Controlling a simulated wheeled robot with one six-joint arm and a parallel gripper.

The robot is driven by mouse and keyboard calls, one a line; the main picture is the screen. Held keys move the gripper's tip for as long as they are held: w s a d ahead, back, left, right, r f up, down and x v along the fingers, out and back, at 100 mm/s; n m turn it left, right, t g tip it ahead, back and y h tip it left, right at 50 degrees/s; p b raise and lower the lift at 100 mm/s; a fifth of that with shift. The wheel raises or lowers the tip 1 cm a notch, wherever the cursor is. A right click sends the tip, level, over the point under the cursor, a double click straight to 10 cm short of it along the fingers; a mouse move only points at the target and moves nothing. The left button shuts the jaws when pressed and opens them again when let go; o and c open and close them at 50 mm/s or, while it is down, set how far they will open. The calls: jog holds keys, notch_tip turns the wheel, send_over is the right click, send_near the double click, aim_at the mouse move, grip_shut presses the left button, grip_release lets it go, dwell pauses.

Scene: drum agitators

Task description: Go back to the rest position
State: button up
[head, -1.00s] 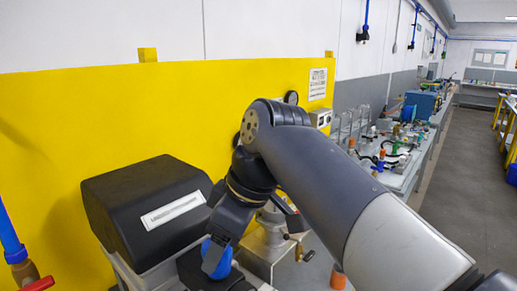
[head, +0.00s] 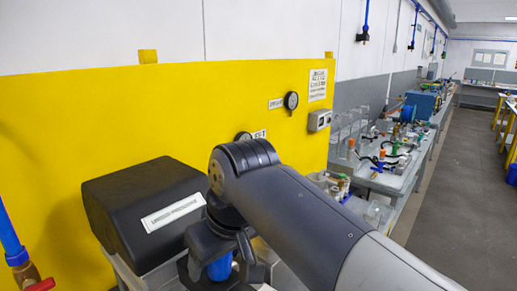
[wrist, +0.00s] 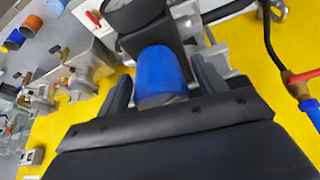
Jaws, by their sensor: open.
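My gripper (wrist: 163,85) is open in the wrist view, its two dark fingers standing apart. A blue cylinder (wrist: 158,76) shows between the fingers in that picture; I cannot tell whether it lies between them or beyond them. A blue part (head: 220,267) also shows below my wrist in the head view.
A black box with a white label (head: 174,212) stands close to the left of my wrist. A bench with fittings (head: 385,170) runs along the wall at right. The floor (head: 450,200) beyond is clear.

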jog(key=m+h, duration=0.1)
jog(key=m, duration=0.2)
jog(key=m+t+h, duration=0.1)
jog(key=m, duration=0.2)
jog(key=m+h, duration=0.2)
jog(key=m, duration=0.4)
jog(key=shift+s+r, duration=0.2)
jog(key=shift+r, duration=0.4)
jog(key=shift+s+a, duration=0.1)
jog(key=shift+s, duration=0.05)
